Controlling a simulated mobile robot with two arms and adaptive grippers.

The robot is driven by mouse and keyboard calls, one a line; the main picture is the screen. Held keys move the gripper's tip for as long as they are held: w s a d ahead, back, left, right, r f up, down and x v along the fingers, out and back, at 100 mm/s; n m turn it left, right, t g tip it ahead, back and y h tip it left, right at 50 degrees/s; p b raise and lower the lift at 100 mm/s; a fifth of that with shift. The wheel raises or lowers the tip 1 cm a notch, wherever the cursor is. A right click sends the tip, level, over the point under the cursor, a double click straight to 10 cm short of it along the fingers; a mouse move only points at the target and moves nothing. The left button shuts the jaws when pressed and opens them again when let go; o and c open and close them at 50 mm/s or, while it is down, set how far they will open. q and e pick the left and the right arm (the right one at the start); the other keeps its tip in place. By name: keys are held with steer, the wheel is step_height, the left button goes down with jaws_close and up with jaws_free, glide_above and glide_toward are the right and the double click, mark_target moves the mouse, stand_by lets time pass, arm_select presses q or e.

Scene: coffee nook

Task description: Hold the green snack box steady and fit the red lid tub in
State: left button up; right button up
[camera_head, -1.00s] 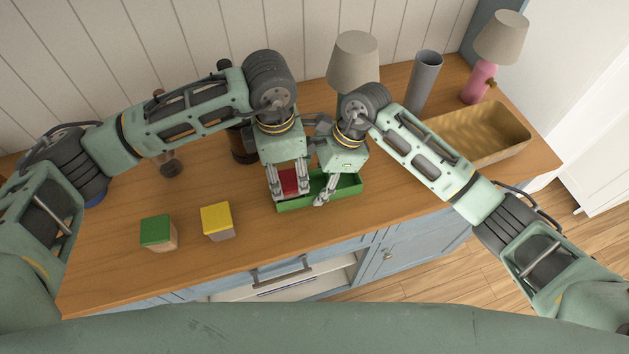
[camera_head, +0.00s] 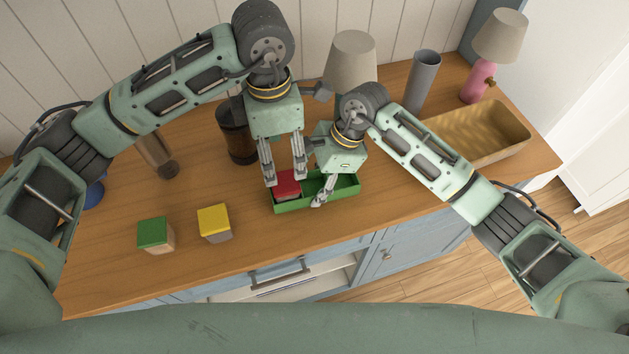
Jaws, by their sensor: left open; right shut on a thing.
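The green snack box (camera_head: 297,205) sits on the counter near its front edge. The red lid tub (camera_head: 287,184) is inside the box, in its left part. My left gripper (camera_head: 285,181) is open, pointing down just above the red lid tub, with a finger to each side of it. My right gripper (camera_head: 321,195) is shut on the box at its middle; the exact grip is partly hidden by the fingers. The right part of the box (camera_head: 350,185) looks empty.
A green-topped block (camera_head: 155,234) and a yellow-topped block (camera_head: 215,222) stand to the left. A dark jar (camera_head: 236,131), a grey cylinder (camera_head: 423,82), a wooden tray (camera_head: 515,147) and a pink lamp (camera_head: 478,83) stand behind and right. The front-right counter is clear.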

steer(key=o, duration=1.3)
steer(key=shift+w, duration=0.1)
arm_select(q)
step_height(320, 180, up, 2)
steer(key=shift+r, duration=0.2)
arm_select(e)
steer(key=v, duration=1.2)
